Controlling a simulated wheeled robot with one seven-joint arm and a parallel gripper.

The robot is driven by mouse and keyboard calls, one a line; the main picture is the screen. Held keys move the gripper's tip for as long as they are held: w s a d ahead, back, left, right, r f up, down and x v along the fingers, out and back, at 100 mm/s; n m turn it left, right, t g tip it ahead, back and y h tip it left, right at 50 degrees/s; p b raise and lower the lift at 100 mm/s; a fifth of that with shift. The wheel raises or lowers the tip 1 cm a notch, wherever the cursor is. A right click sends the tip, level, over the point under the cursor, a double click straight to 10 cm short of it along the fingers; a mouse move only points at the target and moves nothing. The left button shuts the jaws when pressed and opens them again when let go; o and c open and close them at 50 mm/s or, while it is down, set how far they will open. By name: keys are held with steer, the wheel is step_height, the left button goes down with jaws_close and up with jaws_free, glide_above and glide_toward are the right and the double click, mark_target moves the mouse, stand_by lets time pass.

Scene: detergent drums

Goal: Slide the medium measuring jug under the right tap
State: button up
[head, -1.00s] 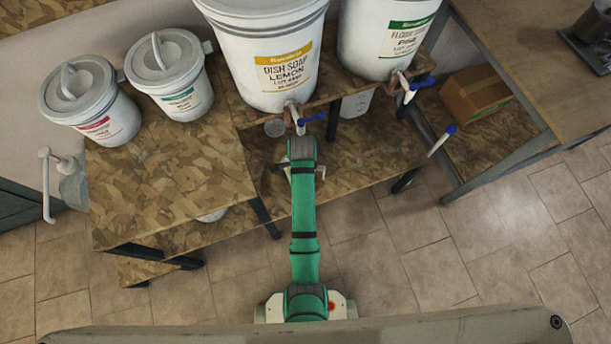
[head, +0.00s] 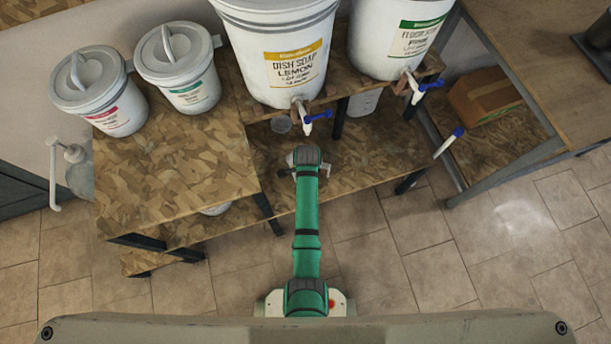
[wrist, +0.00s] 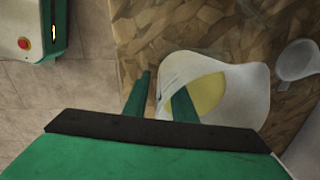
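A whitish jug (wrist: 240,90) with yellow in it stands on the wood-patterned lower shelf in the wrist view. My gripper (wrist: 162,82) has its two green fingers apart at the jug's near side. One finger is outside the jug and the other overlaps its rim and yellow inside; contact is not clear. In the head view my gripper (head: 306,172) is below and in front of the left tap (head: 307,118), and my arm hides most of this jug. The right tap (head: 415,90), with a blue lever, is on the pine drum (head: 385,50). Jug size is not readable.
Another pale jug (head: 362,103) is behind a shelf leg, right of the left tap. A cardboard box (head: 485,95) is farther right. The floor (head: 390,270) is clear.

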steer(key=shift+w+f, duration=0.1)
steer(key=shift+f, duration=1)
jaws_close()
stand_by(0.8)
